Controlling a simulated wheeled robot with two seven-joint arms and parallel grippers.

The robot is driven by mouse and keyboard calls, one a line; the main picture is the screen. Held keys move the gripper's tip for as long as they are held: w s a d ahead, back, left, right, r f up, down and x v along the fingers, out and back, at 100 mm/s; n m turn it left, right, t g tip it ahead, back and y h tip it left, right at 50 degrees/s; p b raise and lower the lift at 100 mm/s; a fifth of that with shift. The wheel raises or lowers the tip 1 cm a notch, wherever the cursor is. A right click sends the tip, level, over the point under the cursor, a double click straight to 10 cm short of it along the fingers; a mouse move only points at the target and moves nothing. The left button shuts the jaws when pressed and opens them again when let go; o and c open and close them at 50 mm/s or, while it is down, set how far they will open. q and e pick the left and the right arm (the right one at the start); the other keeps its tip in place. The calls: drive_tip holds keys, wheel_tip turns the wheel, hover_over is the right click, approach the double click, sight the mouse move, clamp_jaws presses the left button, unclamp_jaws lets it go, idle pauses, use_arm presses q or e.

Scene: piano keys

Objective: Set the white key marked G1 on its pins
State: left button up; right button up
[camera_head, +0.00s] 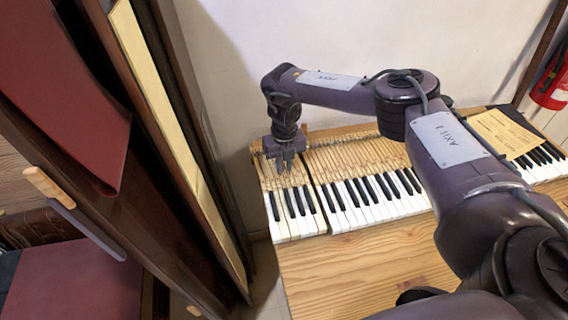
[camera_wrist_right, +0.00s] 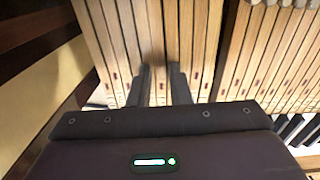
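The keyboard's white keys (camera_head: 352,216) lie in a row on the wooden piano. Their bare wooden key sticks (camera_head: 345,158) run back toward the wall. I cannot read any marking, so I cannot tell which key is G1. My right gripper (camera_head: 286,167) points down over the sticks of the leftmost group of keys. In the right wrist view, the two dark fingers (camera_wrist_right: 162,85) stand apart, with a wooden stick (camera_wrist_right: 158,45) showing between them. I cannot tell whether they touch it. The pins are not distinguishable. My left gripper is out of view.
A dark gap separates the left key group (camera_head: 293,226) from the rest. A yellowed paper sheet (camera_head: 503,133) lies at the right end. A dark wooden cabinet (camera_head: 180,170) stands close on the left. A bare wooden surface (camera_head: 370,262) lies in front of the keys. A fire extinguisher (camera_head: 553,80) hangs far right.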

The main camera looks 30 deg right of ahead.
idle(0.5)
drive_tip(key=shift+r+p, duration=0.95)
drive_tip(key=shift+r, duration=0.2)
drive_tip(key=shift+o, duration=0.4)
drive_tip(key=o, duration=0.5)
drive_tip(key=shift+r+p, duration=1.95)
drive_tip(key=shift+r, duration=0.5)
